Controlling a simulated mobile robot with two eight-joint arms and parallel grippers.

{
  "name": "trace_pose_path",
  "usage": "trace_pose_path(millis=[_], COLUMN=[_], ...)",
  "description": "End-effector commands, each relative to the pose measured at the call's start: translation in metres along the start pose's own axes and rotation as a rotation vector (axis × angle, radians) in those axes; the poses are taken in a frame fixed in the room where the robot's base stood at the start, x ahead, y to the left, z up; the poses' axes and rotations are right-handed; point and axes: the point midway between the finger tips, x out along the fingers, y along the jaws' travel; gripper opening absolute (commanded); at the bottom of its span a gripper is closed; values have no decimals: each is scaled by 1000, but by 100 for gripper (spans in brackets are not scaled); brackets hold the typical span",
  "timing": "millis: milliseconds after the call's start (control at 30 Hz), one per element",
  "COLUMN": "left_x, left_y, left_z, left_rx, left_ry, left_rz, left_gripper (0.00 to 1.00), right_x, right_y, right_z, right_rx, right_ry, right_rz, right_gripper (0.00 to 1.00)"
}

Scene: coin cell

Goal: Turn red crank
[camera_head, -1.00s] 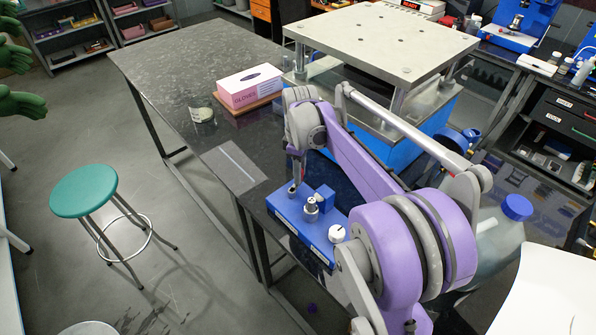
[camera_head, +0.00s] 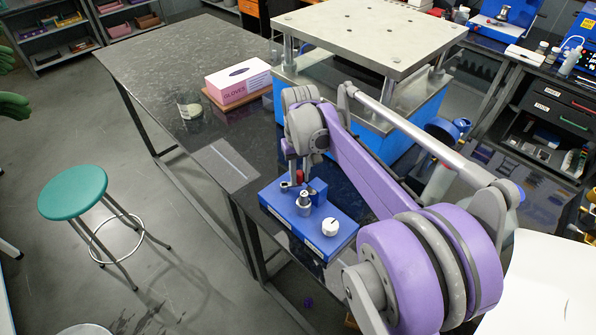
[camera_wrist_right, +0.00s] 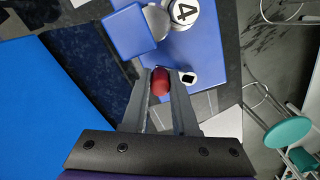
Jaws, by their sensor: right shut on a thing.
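The red crank handle (camera_wrist_right: 161,82) sits between the two fingertips of my right gripper (camera_wrist_right: 163,84) in the right wrist view. The fingers are shut on it. In the head view the red handle (camera_head: 299,175) shows small beside the fingertips of my right gripper (camera_head: 291,170), at the back left of a blue device (camera_head: 290,222). The device also has a blue block (camera_head: 317,188), a metal cylinder (camera_head: 303,202) and a white knob (camera_head: 330,226) on top. The crank's arm is largely hidden by the fingers. My left gripper is not in view.
The device stands near the front edge of a dark table (camera_head: 170,70). A pink glove box (camera_head: 238,82), a small glass dish (camera_head: 189,106) and a grey flat plate (camera_head: 224,165) lie to the left. A large press (camera_head: 370,45) stands behind. A teal stool (camera_head: 73,192) is on the floor.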

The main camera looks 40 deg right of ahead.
Motion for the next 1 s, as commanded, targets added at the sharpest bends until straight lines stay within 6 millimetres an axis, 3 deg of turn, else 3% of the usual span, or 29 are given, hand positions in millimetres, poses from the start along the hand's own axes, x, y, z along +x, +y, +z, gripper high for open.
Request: trace_pose_path(millis=[433, 1000], left_x=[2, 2], left_y=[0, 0], left_z=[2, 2], left_rx=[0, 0], left_ry=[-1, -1], left_rz=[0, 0], left_gripper=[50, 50], right_x=[0, 0], right_y=[-4, -6], right_z=[12, 15], right_rx=[294, 369], right_ry=[1, 1], right_rz=[0, 0], right_gripper=[0, 0])
